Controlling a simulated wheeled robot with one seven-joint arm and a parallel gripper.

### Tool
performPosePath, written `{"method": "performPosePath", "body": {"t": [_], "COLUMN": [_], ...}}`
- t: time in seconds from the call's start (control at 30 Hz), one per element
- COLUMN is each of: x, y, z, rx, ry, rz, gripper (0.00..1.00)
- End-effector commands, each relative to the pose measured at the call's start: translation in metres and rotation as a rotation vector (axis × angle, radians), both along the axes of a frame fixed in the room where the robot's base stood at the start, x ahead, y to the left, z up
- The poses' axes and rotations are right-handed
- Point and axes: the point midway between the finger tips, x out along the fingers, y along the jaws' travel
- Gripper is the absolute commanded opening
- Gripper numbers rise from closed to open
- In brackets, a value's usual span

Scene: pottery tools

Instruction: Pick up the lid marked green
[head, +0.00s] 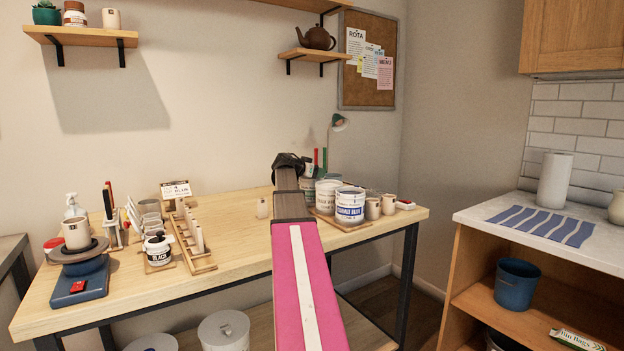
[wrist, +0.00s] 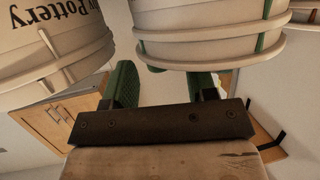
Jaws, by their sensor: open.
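My gripper (head: 289,163) is at the far end of my outstretched arm, over the back of the wooden table, left of the tubs; the arm hides much of it. In the wrist view its two green-padded fingers (wrist: 163,82) are apart with nothing between them. A white tub with a green stripe (wrist: 208,20) is just beyond the fingers. A second white tub with upside-down "Pottery" lettering (wrist: 55,40) is at the upper left. I cannot make out a lid marked green in either view; it may be hidden behind the arm or tubs.
The Cobalt Blue tub (head: 349,205) and another white tub (head: 327,197) stand close together on a board. Mugs (head: 373,208) stand to their right. A wooden rack (head: 195,243), a Black jar (head: 158,250) and a scale (head: 79,283) are at left. The table's middle front is clear.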

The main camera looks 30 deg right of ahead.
Motion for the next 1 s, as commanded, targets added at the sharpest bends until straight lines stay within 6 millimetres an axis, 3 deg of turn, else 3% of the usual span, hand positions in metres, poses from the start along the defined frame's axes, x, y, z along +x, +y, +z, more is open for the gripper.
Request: {"method": "performPosePath", "body": {"t": [0.17, 0.3, 0.33, 0.77, 1.0], "x": [0.0, 0.0, 0.0, 0.0, 0.0], "y": [0.0, 0.0, 0.0, 0.0, 0.0], "z": [0.0, 0.0, 0.0, 0.002, 0.022], "rx": [0.0, 0.0, 0.0, -0.001, -0.002], "ry": [0.0, 0.0, 0.0, 0.0, -0.003], "rz": [0.0, 0.0, 0.0, 0.0, 0.0], "gripper": [0.52, 0.06, 0.01, 0.0, 0.0]}}
